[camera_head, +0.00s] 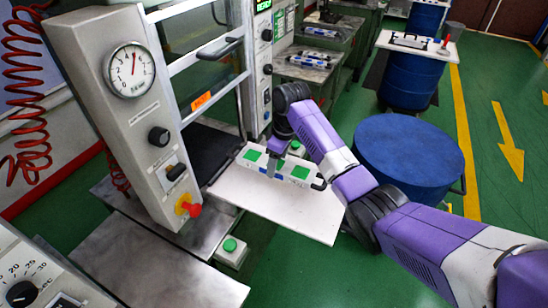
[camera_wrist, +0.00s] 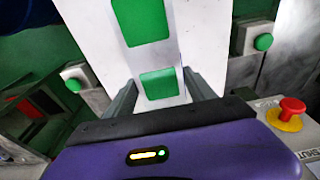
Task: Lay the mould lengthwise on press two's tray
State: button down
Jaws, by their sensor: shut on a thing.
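The mould (camera_head: 273,166) is a long white block with green squares on top and dark handles at its ends. It lies over the white tray (camera_head: 275,211) in front of the press in the head view, along the tray's rear part; I cannot tell whether it touches. My gripper (camera_head: 272,163) comes down on its middle and is shut on it. In the wrist view the mould (camera_wrist: 152,58) runs between my two fingers (camera_wrist: 160,90), with the tray (camera_wrist: 206,40) beside it. Part of the mould is hidden behind my gripper.
The press panel (camera_head: 115,110) with gauge and red stop knob (camera_head: 190,208) stands left of the tray. A green button box (camera_head: 231,250) is at its near edge. A blue drum (camera_head: 408,150) stands close to the right. Another drum with a small board (camera_head: 415,44) is farther back.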

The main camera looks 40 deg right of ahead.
aim_at(277, 182)
jog(key=shift+f+b, duration=0.3)
jog(key=shift+f, duration=0.75)
jog(key=shift+f+b, duration=1.15)
jog(key=shift+f, duration=0.1)
jog(key=shift+f, duration=0.4)
jog(key=shift+c, duration=1.4)
grip_release()
jog(key=shift+o, duration=0.2)
jog(key=shift+s+f, duration=0.1)
jog(key=shift+f, duration=0.1)
jog(key=shift+s+d+r+b, duration=0.15)
jog(key=shift+r+b, duration=0.1)
jog(key=shift+r, duration=1.1)
jog(key=shift+s+r+b, duration=0.15)
jog(key=shift+r+b, duration=0.1)
jog(key=shift+r, duration=1.05)
jog(key=shift+s+d+r+b, duration=0.15)
jog(key=shift+r+b, duration=0.1)
jog(key=shift+r, duration=1.1)
jog(key=shift+a, duration=0.1)
